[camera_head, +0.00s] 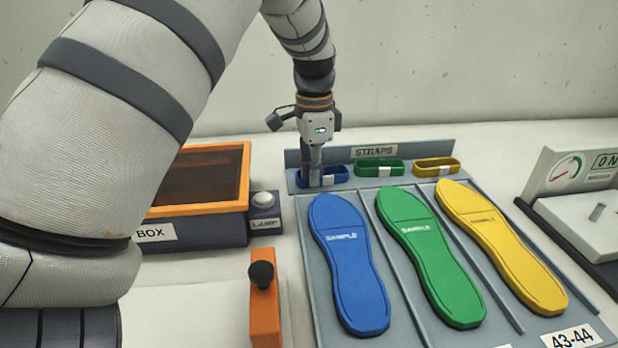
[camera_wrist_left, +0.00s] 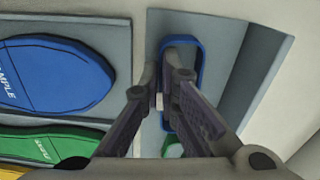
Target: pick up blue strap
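The blue strap (camera_head: 337,171) is a loop with a white tag, at the left end of the straps holder, below its back wall. My left gripper (camera_head: 316,180) points down at the strap's left part and hides some of it. In the left wrist view the blue strap (camera_wrist_left: 199,62) shows behind the fingers of the left gripper (camera_wrist_left: 160,88). The fingertips are close together, with a white patch between them. One finger overlaps the loop's opening and the other is beside the loop. Whether they press on the band cannot be told. My right gripper is not in view.
A green strap (camera_head: 380,168) and a yellow strap (camera_head: 437,167) lie to the right in the holder (camera_head: 420,150). Blue (camera_head: 350,265), green (camera_head: 432,260) and yellow (camera_head: 503,250) sample soles lie in front. An orange-rimmed box (camera_head: 205,228) and a lamp button (camera_head: 264,205) stand left.

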